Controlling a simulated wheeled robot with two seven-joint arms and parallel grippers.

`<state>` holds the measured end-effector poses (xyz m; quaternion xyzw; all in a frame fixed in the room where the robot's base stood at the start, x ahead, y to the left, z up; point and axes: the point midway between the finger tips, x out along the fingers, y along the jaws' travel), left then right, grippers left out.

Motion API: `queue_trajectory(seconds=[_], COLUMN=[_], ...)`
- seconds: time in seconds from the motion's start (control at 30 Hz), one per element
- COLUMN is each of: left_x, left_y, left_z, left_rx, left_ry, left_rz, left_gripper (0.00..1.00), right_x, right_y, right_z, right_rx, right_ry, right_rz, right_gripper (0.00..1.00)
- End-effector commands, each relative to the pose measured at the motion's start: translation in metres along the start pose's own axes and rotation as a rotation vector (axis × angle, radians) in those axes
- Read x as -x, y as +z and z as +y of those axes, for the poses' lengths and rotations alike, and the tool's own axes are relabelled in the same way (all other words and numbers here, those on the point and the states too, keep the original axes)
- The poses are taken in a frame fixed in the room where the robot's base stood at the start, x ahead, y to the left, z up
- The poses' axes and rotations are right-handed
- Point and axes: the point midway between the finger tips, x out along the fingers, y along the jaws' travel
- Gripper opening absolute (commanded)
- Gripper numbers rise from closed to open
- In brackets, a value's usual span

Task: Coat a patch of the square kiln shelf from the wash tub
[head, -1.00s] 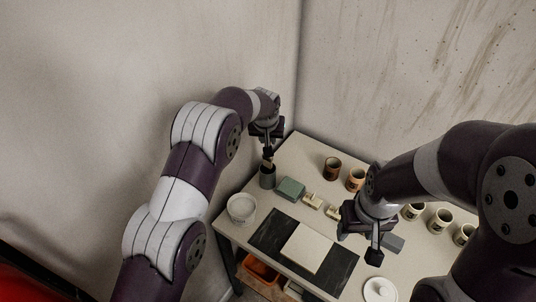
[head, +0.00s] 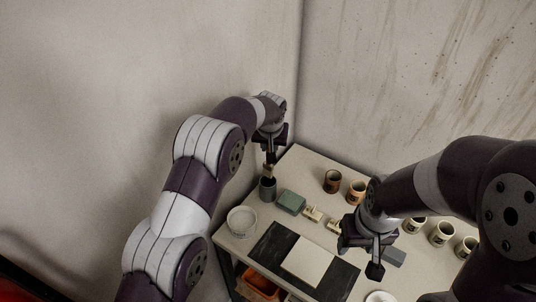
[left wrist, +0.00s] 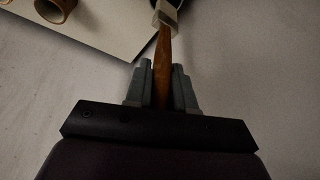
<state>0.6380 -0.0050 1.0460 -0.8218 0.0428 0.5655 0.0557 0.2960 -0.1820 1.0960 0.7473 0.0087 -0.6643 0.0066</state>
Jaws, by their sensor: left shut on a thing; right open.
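My left gripper (head: 270,152) is shut on the wooden handle of a brush (left wrist: 163,65). The brush points down, with a pale ferrule at its far end in the left wrist view. In the head view its lower end is at the mouth of a dark grey cup (head: 267,190); I cannot tell whether the tip is clear of the rim. The square kiln shelf (head: 307,260), a cream slab, lies flat on a black mat (head: 268,246). The white wash tub (head: 241,222) stands left of the mat. My right gripper (head: 374,258) is open and empty above the table's right side.
A green block (head: 291,201) and small pale pieces (head: 312,214) lie behind the mat. Brown cups (head: 332,181) stand at the back, and several pale cups (head: 442,234) at the right. A grey block (head: 394,257) is beside my right gripper. Walls close off the left and back.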

Motion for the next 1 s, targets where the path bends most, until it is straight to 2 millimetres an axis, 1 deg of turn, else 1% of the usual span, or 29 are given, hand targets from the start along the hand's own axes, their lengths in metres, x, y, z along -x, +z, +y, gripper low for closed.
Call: queue_trajectory(seconds=[0.03,0.13,0.2,0.3,0.4,0.5,0.53,0.63,0.77,0.87,1.0], left_x=[0.017,0.03,0.036,0.041,0.038,0.03,0.029,0.029,0.023,0.014,-0.003], left_y=[-0.002,0.018,0.036,0.065,0.093,0.11,0.111,0.11,0.113,0.116,0.123], left_z=[0.007,0.008,0.005,-0.004,-0.018,-0.03,-0.033,-0.033,-0.033,-0.033,-0.032], left_rx=[-0.022,-0.074,-0.097,-0.115,-0.116,-0.104,-0.096,-0.084,-0.085,-0.086,-0.087], left_ry=[-0.014,-0.04,-0.059,-0.091,-0.13,-0.17,-0.19,-0.226,-0.236,-0.235,-0.236], left_rz=[-0.009,-0.036,-0.052,-0.072,-0.097,-0.12,-0.131,-0.155,-0.164,-0.164,-0.164], left_gripper=[0.0,0.0,0.0,0.0,0.0,0.0,0.0,0.0,0.0,0.0,0.0], right_x=[0.009,0.016,0.02,0.025,0.027,0.026,0.026,0.025,0.021,0.015,0.004], right_y=[-0.001,-0.002,-0.003,-0.003,-0.003,-0.003,-0.003,-0.003,-0.003,-0.002,-0.001], right_z=[0.0,0.0,0.0,0.0,0.0,0.0,0.0,0.0,0.0,0.0,0.0], right_rx=[0.0,0.0,0.0,0.0,0.0,0.0,0.0,0.0,0.0,0.0,0.0], right_ry=[0.0,0.0,0.0,0.0,0.0,0.0,0.0,0.0,0.0,0.0,0.0], right_rz=[0.0,0.0,0.0,0.0,0.0,0.0,0.0,0.0,0.0,0.0,0.0], right_gripper=[0.53,0.53,0.53,0.53,0.53,0.53,0.53,0.53,0.53,0.53,0.53])
